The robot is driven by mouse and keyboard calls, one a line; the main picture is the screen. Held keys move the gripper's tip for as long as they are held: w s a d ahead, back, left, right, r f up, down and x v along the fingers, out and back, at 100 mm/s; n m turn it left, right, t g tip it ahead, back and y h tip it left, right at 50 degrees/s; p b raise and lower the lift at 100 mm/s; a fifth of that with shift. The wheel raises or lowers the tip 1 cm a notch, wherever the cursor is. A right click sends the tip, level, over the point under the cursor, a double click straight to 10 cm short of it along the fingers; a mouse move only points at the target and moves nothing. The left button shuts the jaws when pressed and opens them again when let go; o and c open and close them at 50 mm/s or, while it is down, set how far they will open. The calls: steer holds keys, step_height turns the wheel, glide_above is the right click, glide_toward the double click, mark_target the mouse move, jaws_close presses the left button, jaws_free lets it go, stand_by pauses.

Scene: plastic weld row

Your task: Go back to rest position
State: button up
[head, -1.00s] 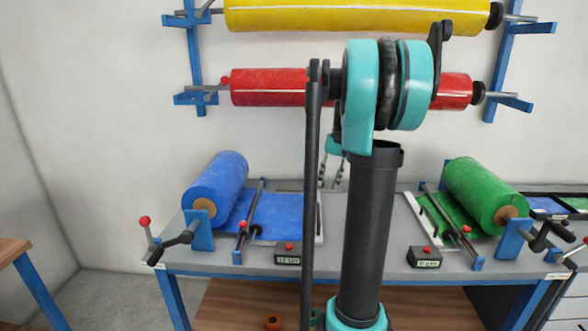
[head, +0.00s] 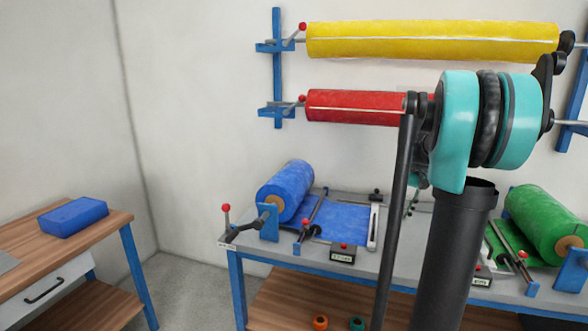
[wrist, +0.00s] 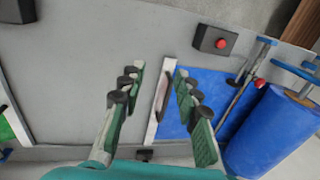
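My gripper (wrist: 155,115) is open and empty in the wrist view, with its two fingers apart above the grey bench top (wrist: 70,75). A white bar (wrist: 160,100) at the edge of the blue sheet (wrist: 200,95) lies below and between the fingers. In the head view my arm stands at the right of centre and hides most of my gripper. The blue roll (head: 286,190) sits at the bench's left end and the green roll (head: 545,222) at its right end.
A wooden table (head: 95,230) with a blue block (head: 74,217) stands at the left. Red (head: 350,106) and yellow (head: 430,40) rolls hang on the wall. A control box with a red button (wrist: 215,40) sits on the bench. Floor shows between table and bench.

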steer(key=s+a+f+n+t, duration=0.1)
steer(key=s+a+f, duration=0.4)
steer(key=s, duration=0.3)
steer(key=s+a+f+n+t+h, duration=0.1)
steer(key=s+a+f, duration=0.4)
steer(key=s+f, duration=0.2)
steer(key=s+a+f+n+t+h, duration=0.1)
steer(key=s+a+f, duration=0.4)
steer(key=s, duration=0.4)
steer(key=shift+s+f+n+t, duration=0.25)
steer(key=shift+f+n+t, duration=0.05)
steer(key=shift+f, duration=0.1)
steer(key=shift+a, duration=0.15)
stand_by(0.3)
